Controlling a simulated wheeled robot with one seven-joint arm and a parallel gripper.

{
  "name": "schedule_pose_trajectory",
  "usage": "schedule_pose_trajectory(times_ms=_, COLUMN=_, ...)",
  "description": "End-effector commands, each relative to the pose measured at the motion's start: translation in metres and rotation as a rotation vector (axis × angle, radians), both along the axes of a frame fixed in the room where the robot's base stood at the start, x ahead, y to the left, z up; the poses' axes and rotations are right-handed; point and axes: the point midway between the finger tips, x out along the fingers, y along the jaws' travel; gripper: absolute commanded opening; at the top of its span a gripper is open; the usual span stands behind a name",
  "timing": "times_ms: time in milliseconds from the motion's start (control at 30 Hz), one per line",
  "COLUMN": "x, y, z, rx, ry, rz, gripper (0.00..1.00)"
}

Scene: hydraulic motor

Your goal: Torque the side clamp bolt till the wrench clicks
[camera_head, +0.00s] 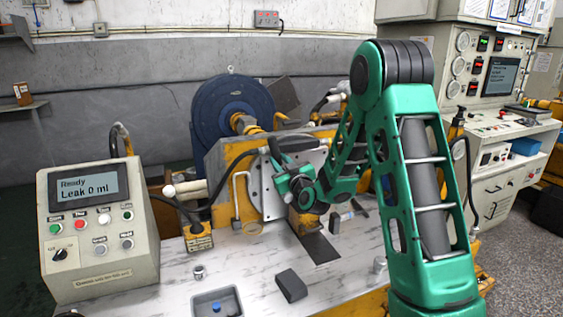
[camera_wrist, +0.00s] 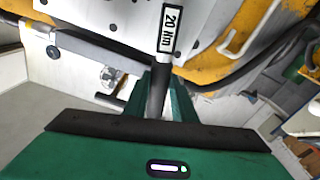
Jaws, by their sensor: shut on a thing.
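My gripper (camera_head: 284,183) is at the grey mounting plate (camera_head: 257,187) on the bench's yellow frame, at the middle of the head view. In the wrist view my gripper (camera_wrist: 160,88) is shut on the dark handle of the torque wrench (camera_wrist: 157,98). The wrench head is out of the wrist view. I cannot make out the side clamp bolt, or whether the wrench sits on it.
A control box (camera_head: 88,272) at left reads "Ready, Leak 0 ml". On the bench (camera_head: 245,275) are a grey tray (camera_head: 198,305) with a blue piece, a black block (camera_head: 291,285) and a small metal fitting (camera_head: 199,272). Black hoses (camera_head: 175,207) run near the plate. A blue wheel-like housing (camera_head: 222,105) stands behind.

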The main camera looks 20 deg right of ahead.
Motion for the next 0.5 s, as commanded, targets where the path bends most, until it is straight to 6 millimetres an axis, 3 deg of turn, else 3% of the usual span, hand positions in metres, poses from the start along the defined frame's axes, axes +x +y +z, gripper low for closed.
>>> schedule_pose_trajectory(times_ms=500, x=-0.016, y=0.009, z=0.009, rx=0.008, ry=-0.012, rz=0.016, gripper=0.0)
